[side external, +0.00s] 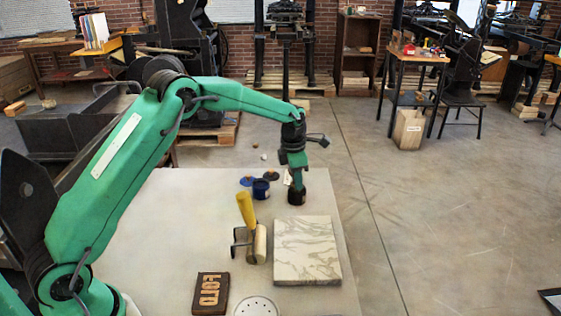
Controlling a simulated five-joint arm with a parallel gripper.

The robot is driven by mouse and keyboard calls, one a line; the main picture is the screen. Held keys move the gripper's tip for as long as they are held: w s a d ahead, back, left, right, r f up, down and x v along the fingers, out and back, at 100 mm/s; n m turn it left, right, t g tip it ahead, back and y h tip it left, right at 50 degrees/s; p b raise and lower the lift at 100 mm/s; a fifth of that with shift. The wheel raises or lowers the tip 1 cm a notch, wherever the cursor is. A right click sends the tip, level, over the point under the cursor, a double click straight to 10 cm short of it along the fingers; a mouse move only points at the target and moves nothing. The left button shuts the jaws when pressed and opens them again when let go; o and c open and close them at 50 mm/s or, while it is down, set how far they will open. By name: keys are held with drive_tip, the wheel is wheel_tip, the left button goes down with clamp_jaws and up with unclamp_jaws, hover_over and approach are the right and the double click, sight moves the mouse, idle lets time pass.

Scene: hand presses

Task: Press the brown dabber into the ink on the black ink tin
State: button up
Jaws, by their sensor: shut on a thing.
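My gripper (297,182) points down at the far right part of the pale table, directly over the black ink tin (297,198). The tin is a small dark round can standing upright behind the marble slab. My gripper is shut on the brown dabber, which is mostly hidden between the jaws and the tin. The dabber's lower end is at the tin's top. I cannot tell whether it touches the ink.
A dark blue tin (261,189) stands just left, with lids behind it. A brayer with a yellow handle (246,208), a marble slab (307,250), a lettered block (210,294) and a white perforated disc (257,307) lie nearer. The table's right edge is close.

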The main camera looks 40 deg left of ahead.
drive_tip(key=shift+r, duration=3.45)
